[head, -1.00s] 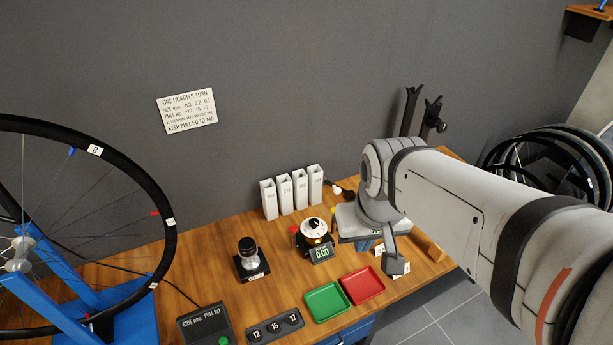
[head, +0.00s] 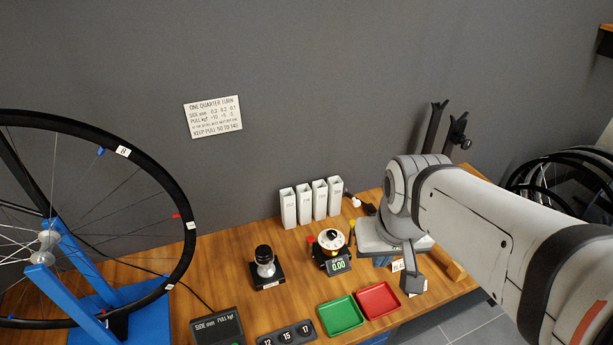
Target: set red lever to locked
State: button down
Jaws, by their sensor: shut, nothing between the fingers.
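A small red piece (head: 311,240) stands at the left of the round white dial device (head: 331,240) on the bench. It may be the red lever, but it is too small to tell its shape or setting. My gripper (head: 413,284) points down at the right part of the bench, below my wrist. Its fingers are together and hold nothing. It is to the right of the dial device and apart from it. My wrist and gripper body hide part of the bench behind them.
Green tray (head: 341,315) and red tray (head: 378,300) lie in front of the dial device. A black-knobbed tool (head: 265,266) stands left of it, with several white holders (head: 319,200) behind. A wheel (head: 187,225) on a blue stand fills the left.

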aim_at(310, 239)
jog(key=u, duration=1.35)
jog(key=k, duration=0.95)
jog(key=z, duration=0.7)
jog(key=i, duration=1)
jog(key=z, duration=0.05)
